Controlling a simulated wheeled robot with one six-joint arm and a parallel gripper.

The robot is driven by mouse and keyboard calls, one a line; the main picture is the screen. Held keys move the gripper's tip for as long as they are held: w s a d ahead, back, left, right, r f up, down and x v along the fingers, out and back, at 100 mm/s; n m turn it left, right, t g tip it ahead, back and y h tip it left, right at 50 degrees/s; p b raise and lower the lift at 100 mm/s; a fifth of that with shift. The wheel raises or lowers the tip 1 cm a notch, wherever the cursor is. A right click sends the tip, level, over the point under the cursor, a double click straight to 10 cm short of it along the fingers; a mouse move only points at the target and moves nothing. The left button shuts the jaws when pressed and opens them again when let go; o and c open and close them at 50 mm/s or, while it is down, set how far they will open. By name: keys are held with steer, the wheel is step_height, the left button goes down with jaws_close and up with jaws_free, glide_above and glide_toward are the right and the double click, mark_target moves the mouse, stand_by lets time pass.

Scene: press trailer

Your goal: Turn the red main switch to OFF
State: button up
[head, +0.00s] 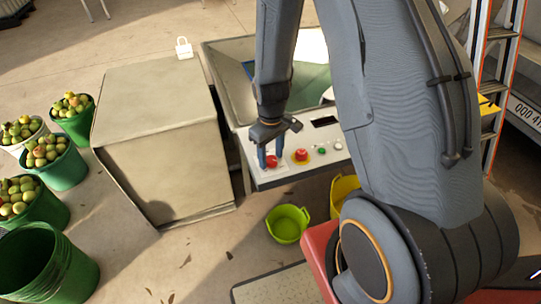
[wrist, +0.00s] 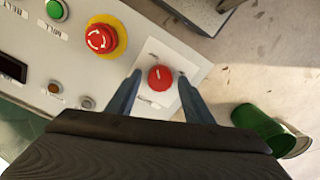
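The red main switch (wrist: 160,78) is a round knob with a short white mark on a white plate (wrist: 151,98) at the end of the control panel. In the wrist view the mark points nearly up the picture; the lettering on the plate is too small to read. In the head view the switch (head: 271,162) is partly hidden by my fingers. My gripper (wrist: 159,74) has one blue finger on each side of the knob, with a visible gap on both sides. It also shows over the panel's left end in the head view (head: 271,153).
A red emergency button on a yellow ring (wrist: 103,38) sits beside the switch, with a green button (wrist: 57,10) beyond. The panel (head: 325,157) fronts a metal trough. A large box (head: 160,120) stands left, green buckets (head: 287,224) on the floor, a ladder (head: 497,90) right.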

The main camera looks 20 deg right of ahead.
mark_target(271, 159)
stand_by(0.3)
step_height(271, 159, up, 6)
steer(key=shift+r+b, duration=0.2)
steer(key=shift+b, duration=0.6)
steer(key=shift+r, duration=0.7)
steer(key=s+r+m+t+b, duration=0.1)
steer(key=s+r+m, duration=0.3)
steer(key=s+r, duration=0.5)
steer(key=shift+a+r, duration=0.15)
steer(key=shift+r, duration=0.05)
steer(key=shift+s+r+m, duration=0.15)
steer(key=shift+s+m, duration=0.15)
steer(key=shift+s, duration=0.1)
steer(key=shift+c, duration=0.2)
